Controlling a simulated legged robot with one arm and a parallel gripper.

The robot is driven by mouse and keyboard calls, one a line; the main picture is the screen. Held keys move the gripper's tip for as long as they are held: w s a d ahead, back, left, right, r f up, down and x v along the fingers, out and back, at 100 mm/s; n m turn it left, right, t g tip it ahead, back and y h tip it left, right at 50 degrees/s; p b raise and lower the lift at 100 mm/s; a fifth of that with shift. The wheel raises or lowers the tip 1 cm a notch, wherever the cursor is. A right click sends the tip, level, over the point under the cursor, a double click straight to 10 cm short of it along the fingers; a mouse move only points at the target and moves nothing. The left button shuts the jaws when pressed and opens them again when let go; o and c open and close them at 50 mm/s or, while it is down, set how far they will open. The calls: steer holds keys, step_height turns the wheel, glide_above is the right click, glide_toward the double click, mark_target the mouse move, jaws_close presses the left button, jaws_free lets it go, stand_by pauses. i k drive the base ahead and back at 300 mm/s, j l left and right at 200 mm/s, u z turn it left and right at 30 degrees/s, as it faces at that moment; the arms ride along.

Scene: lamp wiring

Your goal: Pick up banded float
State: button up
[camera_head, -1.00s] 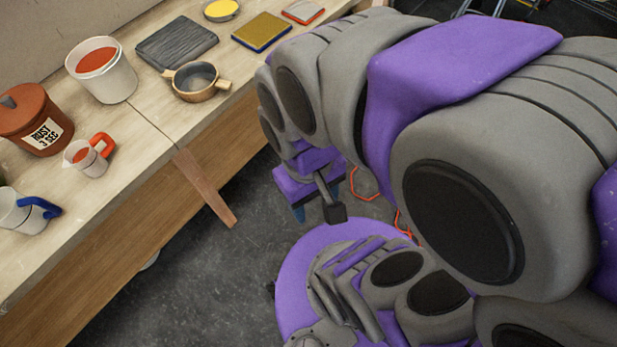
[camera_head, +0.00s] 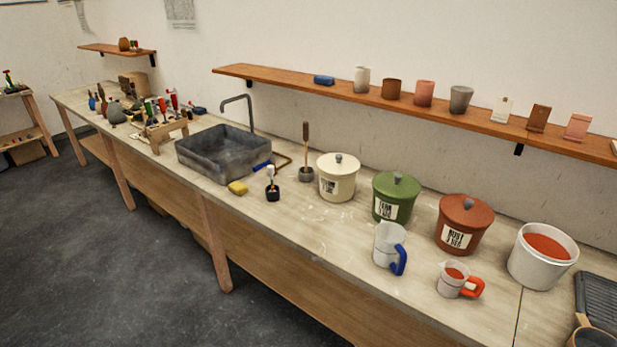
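I cannot pick out the banded float for sure. A small dark holder (camera_head: 272,193) with a pale upright piece in it stands on the bench in front of the sink, but it is too small to tell what the piece is. Several small items with red and green parts (camera_head: 163,107) stand at the far left of the bench, also too small to make out. My gripper and arm are not in view now.
The long bench (camera_head: 310,222) carries a grey sink (camera_head: 215,153), a yellow sponge (camera_head: 237,188), lidded cream (camera_head: 338,180), green (camera_head: 396,200) and rust (camera_head: 463,226) buckets, a blue-handled jug (camera_head: 387,245), a red-handled jug (camera_head: 455,281) and an open white bucket (camera_head: 541,258). The floor (camera_head: 75,230) at left is clear.

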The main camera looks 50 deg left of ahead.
mark_target(271, 168)
steer(key=u, duration=2.15)
steer(key=l+z, duration=0.1)
steer(key=z, duration=1.55)
steer(key=u, duration=1.7)
steer(key=i+j+z, duration=0.5)
steer(key=i+j, duration=0.15)
steer(key=i, duration=0.35)
steer(key=i+j+z, duration=0.5)
steer(key=i+j, duration=0.4)
steer(key=j, duration=0.1)
